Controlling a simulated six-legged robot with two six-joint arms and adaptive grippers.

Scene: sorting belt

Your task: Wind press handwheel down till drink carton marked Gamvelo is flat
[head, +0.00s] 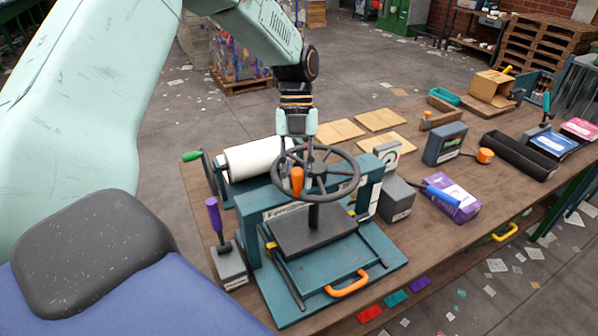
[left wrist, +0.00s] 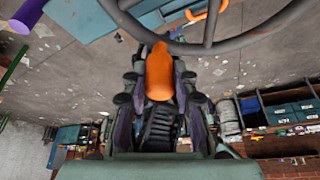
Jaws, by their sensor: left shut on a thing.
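The teal press (head: 262,205) stands on the table with its dark handwheel (head: 345,164) on top. My left gripper (head: 297,165) is at the near-left part of the wheel, shut on the orange handwheel knob (head: 297,182). In the left wrist view the knob (left wrist: 160,75) sits between the fingers, with the wheel rim (left wrist: 215,48) just beyond. The screw (head: 314,217) runs down to a dark press plate (head: 310,238) low over the teal base (head: 350,250). No carton marked Gamvelo can be made out; the space under the plate is hidden. My right gripper is out of view.
A purple-handled tool (head: 216,220) stands left of the press; a white roll (head: 252,158) is behind it. Right are a grey block (head: 397,198), a purple pack (head: 462,203) and a black tray (head: 520,157). An orange handle (head: 346,285) is on the base's front.

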